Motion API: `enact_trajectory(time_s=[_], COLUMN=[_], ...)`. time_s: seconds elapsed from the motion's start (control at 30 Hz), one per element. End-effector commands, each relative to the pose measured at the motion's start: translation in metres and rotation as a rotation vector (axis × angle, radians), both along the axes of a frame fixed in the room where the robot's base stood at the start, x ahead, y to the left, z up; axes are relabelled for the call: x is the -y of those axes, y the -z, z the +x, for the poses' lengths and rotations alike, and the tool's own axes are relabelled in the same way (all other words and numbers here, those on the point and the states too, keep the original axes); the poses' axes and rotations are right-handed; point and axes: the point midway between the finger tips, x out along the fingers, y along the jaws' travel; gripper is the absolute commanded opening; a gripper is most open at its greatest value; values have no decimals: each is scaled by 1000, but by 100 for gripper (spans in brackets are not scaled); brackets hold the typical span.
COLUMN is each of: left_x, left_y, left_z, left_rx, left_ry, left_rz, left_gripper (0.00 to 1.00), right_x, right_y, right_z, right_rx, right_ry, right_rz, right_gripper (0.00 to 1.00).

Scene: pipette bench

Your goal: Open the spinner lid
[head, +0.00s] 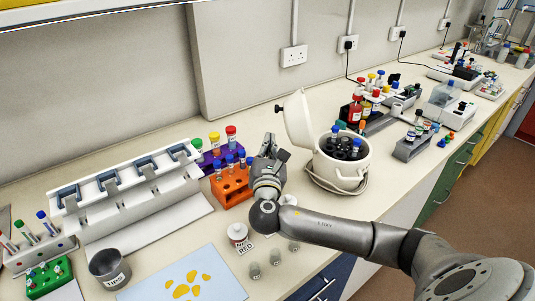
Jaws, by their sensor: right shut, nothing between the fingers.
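The spinner (341,168) is a white round tub on the bench, right of centre. Its lid (297,119) stands raised and tilted back on the tub's left side. The open tub shows a dark rotor (342,148) with several tubes in it, some with blue caps and one with an orange cap. My right gripper (272,146) is left of the spinner, shut and empty, with its fingers pointing up and away from me. It is close to the lid in the picture; I cannot tell whether it touches. My left gripper is out of view.
An orange rack (232,190) with blue-capped tubes stands just left of my right gripper, with a purple rack (213,157) behind it. A white pipette stand (130,200) fills the left. A grey rack (411,146) stands right of the spinner.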

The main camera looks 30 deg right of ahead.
Motion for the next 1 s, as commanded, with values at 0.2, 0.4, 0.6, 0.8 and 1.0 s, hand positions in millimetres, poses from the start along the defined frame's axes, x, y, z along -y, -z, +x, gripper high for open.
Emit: enact_trajectory(time_s=[0.2, 0.4, 0.6, 0.8, 1.0], left_x=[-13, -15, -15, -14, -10], left_y=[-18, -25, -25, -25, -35], left_z=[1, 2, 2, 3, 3], left_rx=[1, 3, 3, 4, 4], left_ry=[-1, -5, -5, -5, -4], left_rz=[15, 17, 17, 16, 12], left_gripper=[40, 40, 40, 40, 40], right_x=[17, 23, 24, 24, 31], right_y=[-24, -38, -40, -40, -54], right_z=[18, 17, 17, 17, 12], right_rx=[3, 0, -1, 0, 53], right_ry=[-1, -1, -1, -1, 0], right_rz=[-1, 0, 0, 1, 89], right_gripper=[0, 0, 0, 0, 0])
